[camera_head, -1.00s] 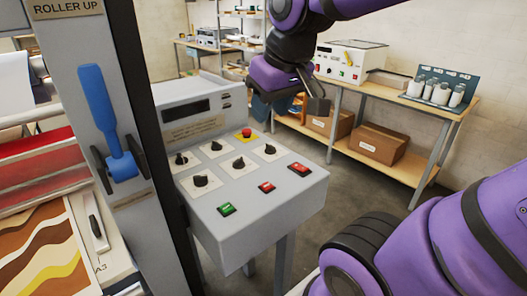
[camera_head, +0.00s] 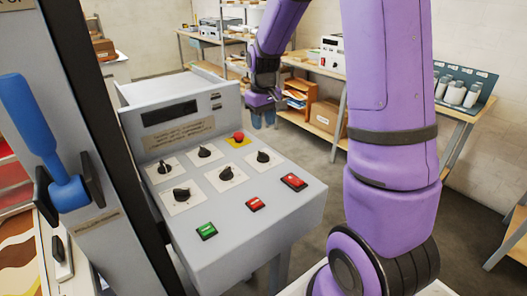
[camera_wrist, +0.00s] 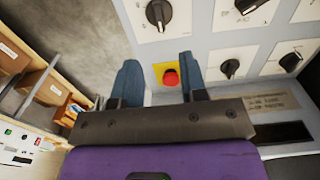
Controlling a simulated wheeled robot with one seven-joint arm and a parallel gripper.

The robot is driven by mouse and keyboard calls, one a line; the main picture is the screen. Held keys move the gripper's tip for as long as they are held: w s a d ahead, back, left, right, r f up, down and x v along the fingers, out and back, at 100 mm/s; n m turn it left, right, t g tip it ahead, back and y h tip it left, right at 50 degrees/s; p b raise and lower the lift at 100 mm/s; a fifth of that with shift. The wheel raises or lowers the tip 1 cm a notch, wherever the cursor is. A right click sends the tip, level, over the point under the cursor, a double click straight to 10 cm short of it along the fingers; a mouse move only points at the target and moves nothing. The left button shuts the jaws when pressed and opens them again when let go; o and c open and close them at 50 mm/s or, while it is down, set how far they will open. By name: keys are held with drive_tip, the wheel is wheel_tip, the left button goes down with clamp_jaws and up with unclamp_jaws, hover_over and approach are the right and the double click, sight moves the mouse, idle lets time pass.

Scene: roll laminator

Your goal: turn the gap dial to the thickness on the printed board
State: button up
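The grey control console (camera_head: 240,225) carries several black dials on white plates, among them one at the front left (camera_head: 182,195), one in the middle (camera_head: 226,174) and one at the right (camera_head: 263,157). Their labels are too small to read, so I cannot tell which is the gap dial. A printed plate (camera_head: 180,134) sits below the dark display; its text is unreadable. My gripper (camera_head: 262,108) is behind the console's far right corner. In the wrist view my gripper (camera_wrist: 160,80) is open and empty, its blue fingers apart, with dials beyond. I cannot make out a thickness board.
A red mushroom button (camera_head: 239,137) on a yellow plate stands near the dials; it appears between my fingers in the wrist view. Green (camera_head: 206,231) and red (camera_head: 256,204) buttons line the front. A blue lever (camera_head: 40,130) is at left. A shelf table (camera_head: 455,115) stands behind.

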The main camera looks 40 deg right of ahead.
sight(263, 153)
wheel_tip(263, 153, down, 11)
drive_tip(key=shift+d+f, duration=0.1)
drive_tip(key=shift+f, duration=0.05)
idle(0.4)
drive_tip(key=shift+w, duration=0.1)
clamp_jaws()
